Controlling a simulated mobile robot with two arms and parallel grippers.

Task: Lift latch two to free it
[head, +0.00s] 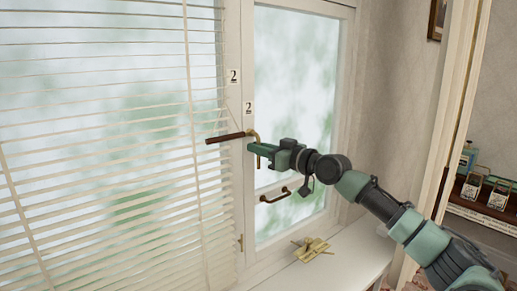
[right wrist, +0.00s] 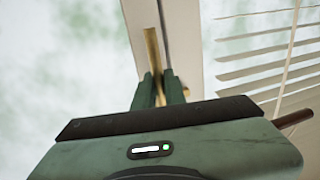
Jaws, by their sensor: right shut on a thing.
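Latch two (head: 226,138) is on the window frame, below two white labels marked 2. Its dark red-brown handle points left across the blind, and a brass piece hangs at its right end. My right gripper (head: 257,149) is at this brass piece, reaching in from the right. In the right wrist view, the fingers of my right gripper (right wrist: 160,82) are shut on a brass bar (right wrist: 152,45), which sticks out beyond the fingertips. A brown handle end (right wrist: 296,118) shows at the right there. My left gripper is not in view.
White slatted blinds (head: 100,150) hang at the left. A brown-and-brass handle (head: 274,197) is on the window below my gripper. A brass fitting (head: 311,249) lies on the white sill (head: 345,262). A shelf with small containers (head: 472,187) is at the far right.

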